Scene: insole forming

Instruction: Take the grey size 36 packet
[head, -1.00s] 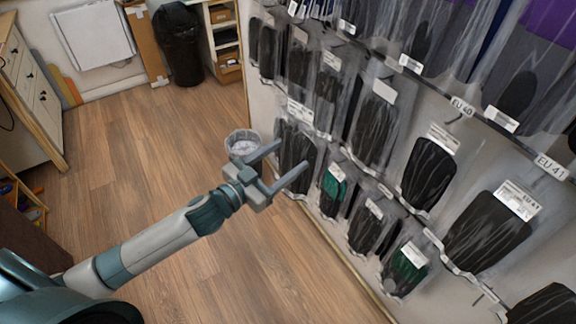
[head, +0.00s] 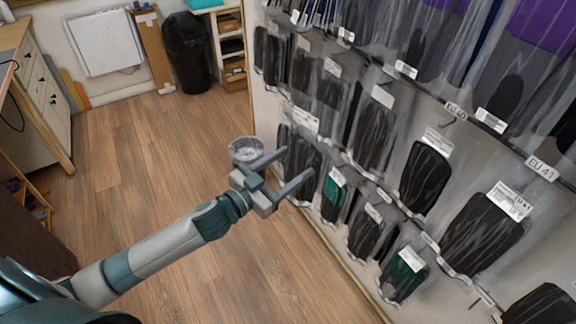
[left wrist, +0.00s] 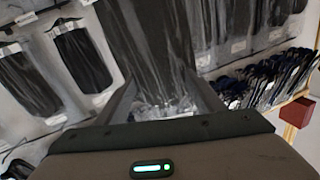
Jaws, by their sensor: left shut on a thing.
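A dark grey packet (head: 304,150) with a white label strip at its top is at the lower left part of the display wall. My left gripper (head: 297,163) reaches it from the left, its two fingers at the packet's sides. In the left wrist view, the fingers (left wrist: 165,100) are on either side of a dark packet in clear film (left wrist: 150,45), and the gripper is shut on it. I cannot read the size on its label. Whether the packet still hangs on its hook is not clear. My right gripper is not in view.
Rows of dark packets in clear film (head: 425,178) hang close around it, with a green one (head: 334,190) just to the right. A round grey bin (head: 245,150) stands on the floor behind the gripper. The wooden floor (head: 150,150) to the left is clear.

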